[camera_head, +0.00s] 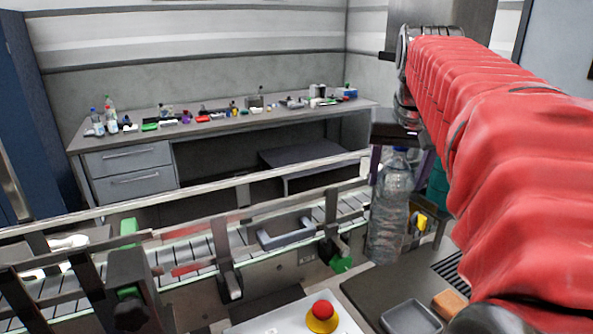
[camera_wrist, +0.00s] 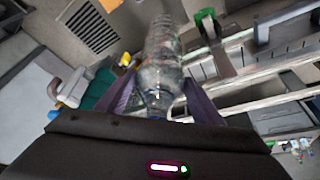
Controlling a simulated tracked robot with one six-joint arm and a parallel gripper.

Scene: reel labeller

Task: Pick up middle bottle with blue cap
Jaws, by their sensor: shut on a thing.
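A clear plastic bottle with a blue cap (camera_head: 389,205) hangs upright from my gripper (camera_head: 400,150) in the head view, to the right of the conveyor. My gripper is shut on the bottle near its cap. In the wrist view the bottle (camera_wrist: 161,62) extends away between the purple fingers of my gripper (camera_wrist: 158,98). The cap end is mostly hidden by the gripper body there. Small bottles (camera_head: 110,118) stand on the far workbench at the left, too small to tell their caps clearly.
A conveyor with metal rails (camera_head: 220,240) crosses the front left. A red and yellow emergency button (camera_head: 322,316) sits at the front. A grey tray (camera_head: 410,318) and an orange-brown block (camera_head: 450,302) lie below my arm. A cluttered workbench (camera_head: 215,133) stands at the back wall.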

